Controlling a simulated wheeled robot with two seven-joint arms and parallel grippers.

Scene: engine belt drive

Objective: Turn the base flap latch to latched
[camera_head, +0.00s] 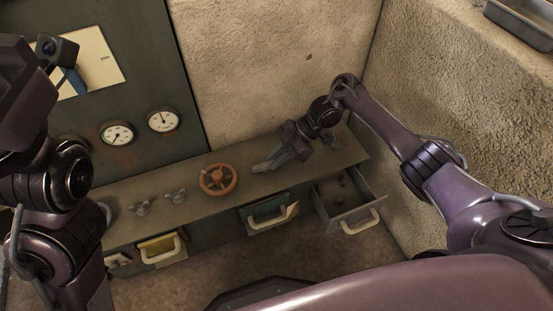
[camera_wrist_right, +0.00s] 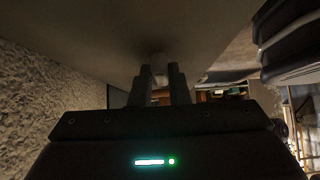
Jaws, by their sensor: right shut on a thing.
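My right gripper (camera_head: 268,164) reaches down onto the top of the low grey cabinet (camera_head: 195,205), its fingers pointing left. In the right wrist view the fingers (camera_wrist_right: 159,84) are close together on a small pale knob (camera_wrist_right: 158,64) that stands out from a grey surface. This knob looks like the latch, but its shape and turn angle are mostly hidden by the fingers. My left gripper (camera_head: 66,64) is raised at the upper left in front of the panel, far from the cabinet top. Its fingers do not show clearly.
An orange handwheel (camera_head: 218,179) stands left of my right gripper. Two wing-shaped knobs (camera_head: 177,196) sit farther left. An open drawer (camera_head: 345,203) projects at the right; green (camera_head: 268,212) and yellow (camera_head: 160,248) fronts face forward. Rough walls (camera_head: 455,80) close in behind and right.

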